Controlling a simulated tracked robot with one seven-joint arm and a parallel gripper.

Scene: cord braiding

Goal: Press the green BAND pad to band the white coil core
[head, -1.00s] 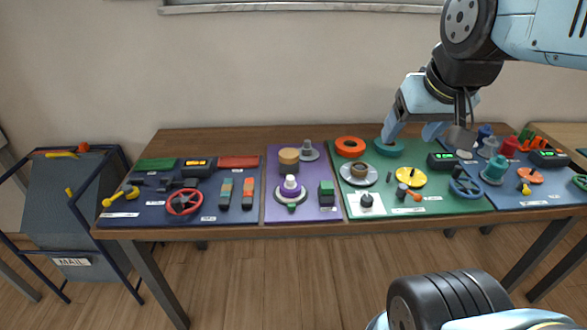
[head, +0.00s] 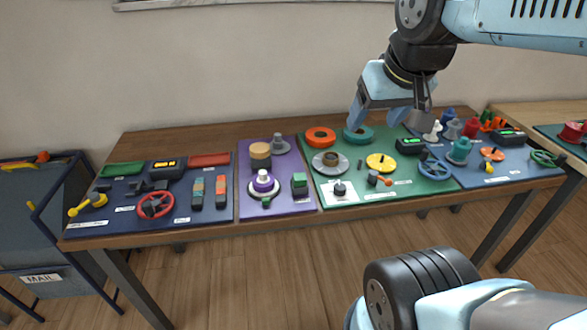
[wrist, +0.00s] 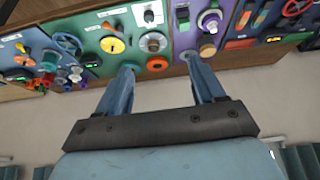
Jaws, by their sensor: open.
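The white coil core (head: 263,177) appears to be the white-topped piece with a purple collar, standing upright on a pale round base on the purple panel. It also shows in the wrist view (wrist: 210,20). A green block (head: 299,182) sits to its right on the same panel, and a small green piece (head: 266,202) is at the front of the base. I cannot read a BAND label on either. My gripper (head: 381,115) is open and empty, up behind the green panel, right of the core and apart from everything. Its two fingers show spread in the wrist view (wrist: 160,62).
A tan stacked cylinder (head: 260,155) and a grey spool (head: 280,145) stand behind the core. The green panel (head: 330,180) to the right holds orange and teal rings and dials. The navy panel (head: 120,210) is left. A mail bin (head: 40,240) stands beside the table.

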